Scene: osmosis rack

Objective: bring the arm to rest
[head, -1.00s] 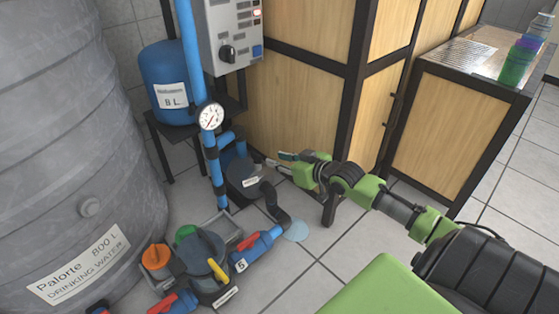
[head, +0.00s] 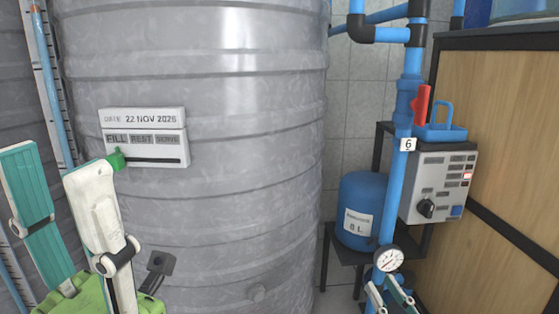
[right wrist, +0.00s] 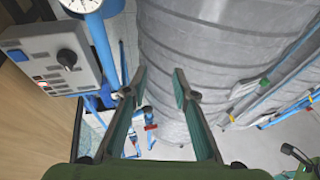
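My left gripper (head: 52,165) is raised at the lower left of the head view, in front of the grey tank. Its two fingers stand apart, with nothing between them. My right gripper (head: 385,287) shows small at the bottom of the head view, in front of the blue pipe and just below the gauge. In the right wrist view my right gripper (right wrist: 160,75) has its fingers spread and empty, with the grey tank beyond. Most of the right arm is out of the head view.
The large grey tank (head: 220,220) fills the middle, with a FILL/REST/SERVE board (head: 144,150). Its green marker (head: 117,159) is by FILL. A pressure gauge (head: 389,259), blue vessel (head: 362,205), control box (head: 440,187) and red-handled valve (head: 421,104) stand right.

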